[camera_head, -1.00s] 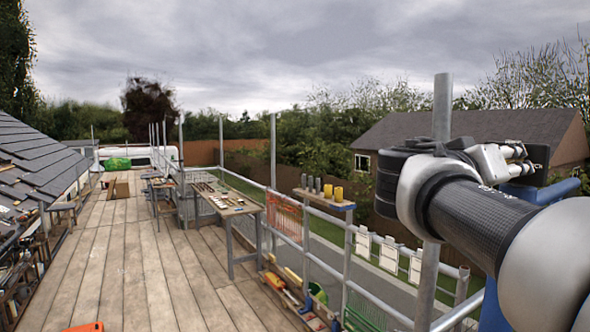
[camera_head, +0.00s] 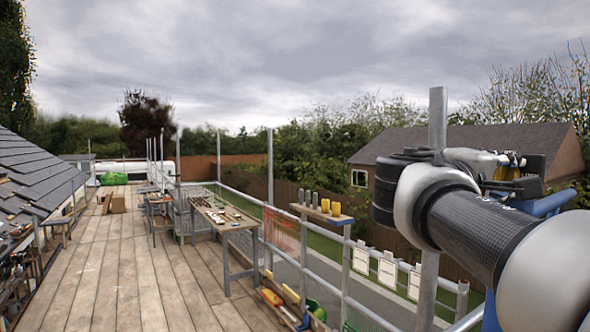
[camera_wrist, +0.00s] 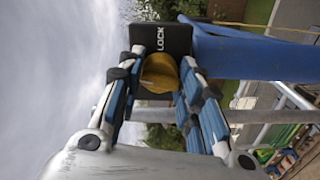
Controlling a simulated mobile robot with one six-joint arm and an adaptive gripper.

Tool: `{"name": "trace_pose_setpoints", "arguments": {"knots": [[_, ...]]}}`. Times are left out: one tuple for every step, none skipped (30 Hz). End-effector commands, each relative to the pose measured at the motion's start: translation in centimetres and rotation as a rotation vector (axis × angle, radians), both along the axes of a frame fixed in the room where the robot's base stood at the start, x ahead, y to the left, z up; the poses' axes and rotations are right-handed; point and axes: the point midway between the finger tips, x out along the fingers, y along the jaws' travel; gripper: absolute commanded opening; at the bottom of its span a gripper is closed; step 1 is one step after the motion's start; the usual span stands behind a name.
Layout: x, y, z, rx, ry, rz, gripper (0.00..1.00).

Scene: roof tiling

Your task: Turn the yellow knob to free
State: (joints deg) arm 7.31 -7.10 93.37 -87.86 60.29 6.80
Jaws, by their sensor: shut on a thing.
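The yellow knob (camera_wrist: 160,73) sits on a black plate (camera_wrist: 172,38) with the white word LOCK beside it, in the wrist view. My gripper (camera_wrist: 163,72) has one finger on each side of the knob and is shut on it. Which way the knob points cannot be told, as the fingers cover its sides. In the head view my gripper (camera_head: 510,165) is at the right, with the black plate (camera_head: 535,168) just beyond it and a bit of yellow between the fingers.
A blue tube (camera_wrist: 250,55) runs close beside the plate. A metal scaffold post (camera_head: 437,120) stands beside my wrist. A shelf (camera_head: 320,214) with grey and yellow cylinders, a workbench (camera_head: 228,222) and the guard rails stand further left. The plank deck is mostly clear.

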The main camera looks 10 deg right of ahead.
Motion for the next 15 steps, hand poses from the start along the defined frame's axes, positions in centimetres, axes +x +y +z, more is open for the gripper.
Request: {"name": "trace_pose_setpoints", "arguments": {"knots": [[-0.02,-0.01,0.05,-0.012,0.029,-0.001,0.09],[-0.02,-0.01,0.06,-0.019,0.046,-0.001,0.09],[-0.01,0.0,0.06,-0.028,0.068,-0.001,0.09],[-0.01,-0.01,0.07,-0.034,0.082,0.0,0.09],[-0.01,-0.01,0.07,-0.04,0.096,0.0,0.09],[-0.01,-0.01,0.07,-0.047,0.113,0.0,0.09],[-0.02,-0.01,0.07,-0.052,0.125,0.0,0.09],[-0.02,-0.01,0.07,-0.056,0.136,0.0,0.09],[-0.02,-0.01,0.06,-0.061,0.147,0.0,0.09],[-0.02,-0.01,0.06,-0.064,0.155,0.0,0.09],[-0.01,0.0,0.06,-0.068,0.164,0.0,0.09],[-0.01,0.0,0.05,-0.071,0.172,0.0,0.09],[-0.02,-0.01,0.04,-0.073,0.176,0.0,0.09],[-0.02,-0.01,0.04,-0.075,0.181,0.0,0.09],[-0.02,-0.01,0.04,-0.077,0.186,0.0,0.09]]}}
